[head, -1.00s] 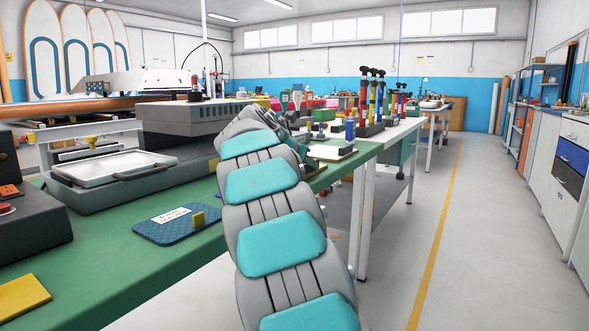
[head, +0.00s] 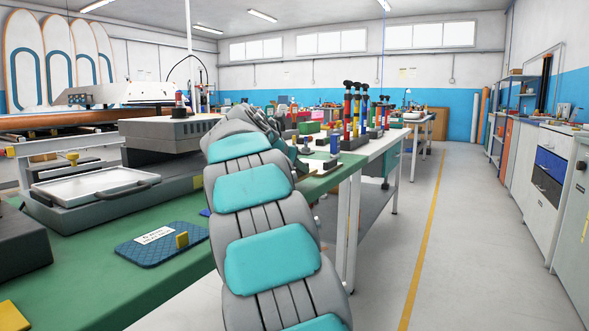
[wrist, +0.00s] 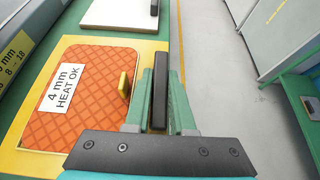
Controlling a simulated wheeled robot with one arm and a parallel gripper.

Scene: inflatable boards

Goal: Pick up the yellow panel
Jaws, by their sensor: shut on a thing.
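The yellow panel (wrist: 150,56) is a flat board in the wrist view, partly covered by an orange quilted pad (wrist: 95,85) with a white label reading "4 mm HEAT OK". A black bar-shaped handle (wrist: 160,85) stands along the panel's right edge. My gripper (wrist: 161,95) has green fingers on both sides of this handle and is shut on it. I cannot tell whether the panel is lifted off its support. In the head view my arm hides the gripper and the panel.
A white panel (wrist: 115,12) with a dark handle lies beyond the yellow one. The green bench (head: 110,262) carries a blue quilted pad (head: 150,255), a white tray (head: 90,186) and a yellow piece (head: 12,317). Grey floor (head: 385,250) is free to the right.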

